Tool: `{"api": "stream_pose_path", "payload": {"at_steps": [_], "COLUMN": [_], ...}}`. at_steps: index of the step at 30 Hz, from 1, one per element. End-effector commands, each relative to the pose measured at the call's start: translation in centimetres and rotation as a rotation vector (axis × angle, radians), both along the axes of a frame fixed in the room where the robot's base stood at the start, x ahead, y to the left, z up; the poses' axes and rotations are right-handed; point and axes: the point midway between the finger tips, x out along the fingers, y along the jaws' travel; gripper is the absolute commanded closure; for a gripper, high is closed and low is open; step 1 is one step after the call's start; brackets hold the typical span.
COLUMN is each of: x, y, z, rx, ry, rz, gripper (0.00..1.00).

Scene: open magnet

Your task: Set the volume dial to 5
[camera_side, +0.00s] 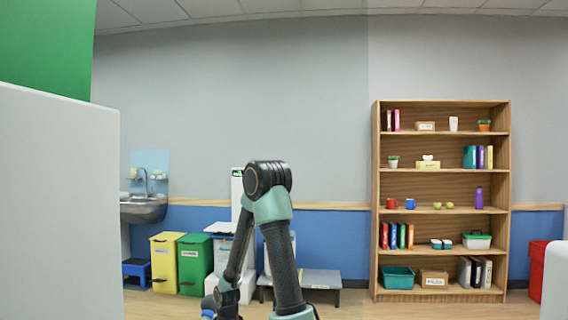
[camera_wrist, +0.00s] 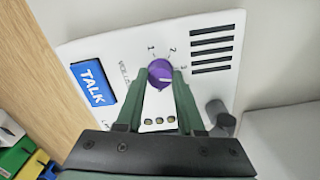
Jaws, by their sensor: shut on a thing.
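The purple volume dial (camera_wrist: 160,71) sits on a white panel (camera_wrist: 125,49) in the wrist view. The numbers 1, 2 and 3 show around its far side; any higher numbers are not visible. A pale mark shows on the knob, but its exact pointing is too small to read. My gripper (camera_wrist: 162,80) has its two green fingers on either side of the dial and is shut on it. The fingers cover part of the panel near the dial. In the side view my arm shows, but the dial does not.
The panel also has a blue TALK button (camera_wrist: 94,81), dark speaker slots (camera_wrist: 212,48), a grey knob-like part (camera_wrist: 219,117) and several small round dots below the dial. A wooden shelf (camera_side: 440,190) and coloured bins (camera_side: 195,263) stand far off along the wall.

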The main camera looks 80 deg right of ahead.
Motion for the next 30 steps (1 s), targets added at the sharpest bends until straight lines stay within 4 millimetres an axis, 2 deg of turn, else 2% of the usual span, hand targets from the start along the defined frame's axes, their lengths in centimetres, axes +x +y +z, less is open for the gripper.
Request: {"api": "stream_pose_path", "payload": {"at_steps": [30], "x": [0.14], "y": [-0.45], "z": [0.11], "rx": [-0.009], "ry": [-0.022], "rz": [-0.973], "gripper": [1.0]}}
